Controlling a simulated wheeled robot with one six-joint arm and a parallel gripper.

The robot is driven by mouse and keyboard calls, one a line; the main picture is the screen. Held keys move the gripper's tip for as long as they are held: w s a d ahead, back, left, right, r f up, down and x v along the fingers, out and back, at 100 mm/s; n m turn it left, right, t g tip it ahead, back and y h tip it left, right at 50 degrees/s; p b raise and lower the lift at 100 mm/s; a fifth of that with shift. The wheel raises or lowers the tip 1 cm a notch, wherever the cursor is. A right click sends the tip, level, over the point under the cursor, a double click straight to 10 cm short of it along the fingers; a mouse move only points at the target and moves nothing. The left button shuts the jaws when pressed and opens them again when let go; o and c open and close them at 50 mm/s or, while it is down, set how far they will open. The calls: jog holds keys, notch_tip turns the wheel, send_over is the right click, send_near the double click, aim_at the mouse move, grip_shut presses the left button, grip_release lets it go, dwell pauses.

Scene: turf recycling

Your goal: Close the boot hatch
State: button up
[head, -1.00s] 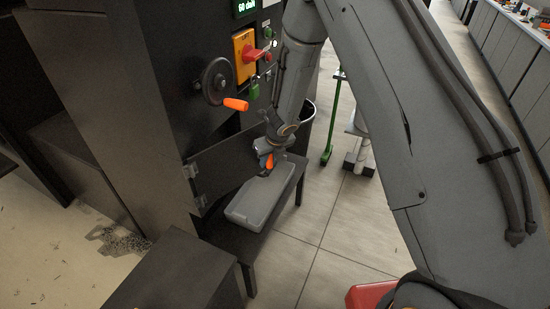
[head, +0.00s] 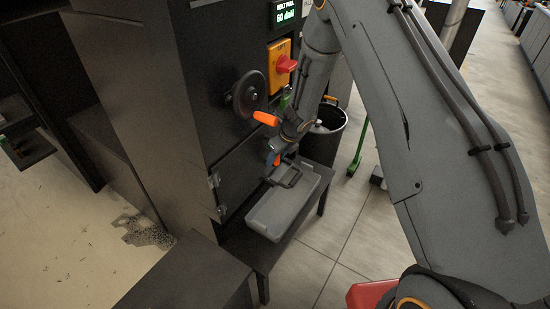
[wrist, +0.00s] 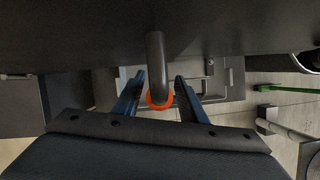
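The boot hatch (head: 240,168) is a dark panel low on the black machine, hinged at its left edge. It looks flush or nearly flush with the machine's front; my arm hides part of its right edge, so I cannot tell if it is fully shut. My gripper (head: 279,152) is at the hatch's right side, beside a handle with an orange end.
A grey lidded box (head: 285,208) with a dark handle sits on a black bench (head: 237,242) below the hatch. A handwheel (head: 248,92) with an orange knob and a red switch (head: 287,64) are above.

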jog(key=shift+a, duration=0.1)
jog(key=b+v, duration=0.1)
jog(key=v, duration=0.7)
jog(key=shift+f, duration=0.15)
dwell(0.4)
